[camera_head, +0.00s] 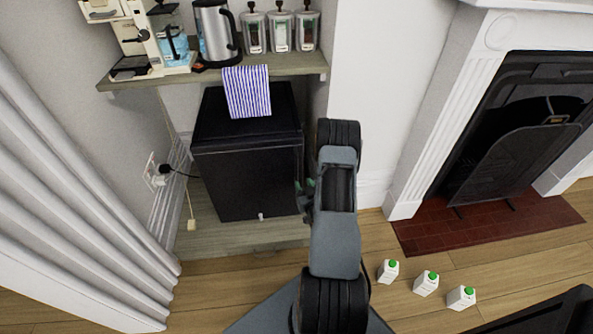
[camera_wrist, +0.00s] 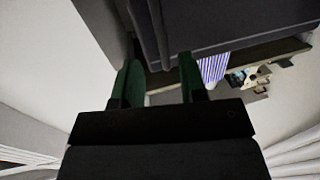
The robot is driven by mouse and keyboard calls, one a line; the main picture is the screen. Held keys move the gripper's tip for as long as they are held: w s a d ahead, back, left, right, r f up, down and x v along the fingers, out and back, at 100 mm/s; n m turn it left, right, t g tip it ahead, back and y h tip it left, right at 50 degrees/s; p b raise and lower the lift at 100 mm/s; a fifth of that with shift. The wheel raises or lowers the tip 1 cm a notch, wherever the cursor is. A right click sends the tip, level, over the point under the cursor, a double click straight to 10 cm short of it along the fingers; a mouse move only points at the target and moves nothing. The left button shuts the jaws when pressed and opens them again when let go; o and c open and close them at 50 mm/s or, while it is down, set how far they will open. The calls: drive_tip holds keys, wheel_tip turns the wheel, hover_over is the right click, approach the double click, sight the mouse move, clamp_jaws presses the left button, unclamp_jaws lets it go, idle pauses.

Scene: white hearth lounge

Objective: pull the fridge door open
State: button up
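The black fridge (camera_head: 247,178) stands low in the alcove under a shelf, and its door looks closed in the head view. My gripper (camera_head: 306,190) is at the right side edge of the fridge front, partly hidden by my own arm. In the wrist view, the two green fingers of my gripper (camera_wrist: 161,78) are spread apart. A dark upright edge of the fridge (camera_wrist: 152,35) shows at and beyond the gap between the fingertips. I cannot tell whether either finger touches it. No separate handle is clear.
The wooden shelf (camera_head: 285,64) above holds a kettle (camera_head: 214,32), canisters and a coffee machine; a striped towel (camera_head: 247,92) hangs from it. Several white cartons (camera_head: 426,283) stand on the floor at right. A white fireplace (camera_head: 440,110) is further right, a curtain (camera_head: 70,200) at left.

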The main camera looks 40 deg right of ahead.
sight(297, 170)
drive_tip(key=b+x, duration=0.1)
drive_tip(key=x, duration=0.7)
drive_tip(key=shift+w, duration=0.25)
drive_tip(key=shift+d, duration=0.1)
drive_tip(key=shift+c, duration=0.3)
clamp_jaws()
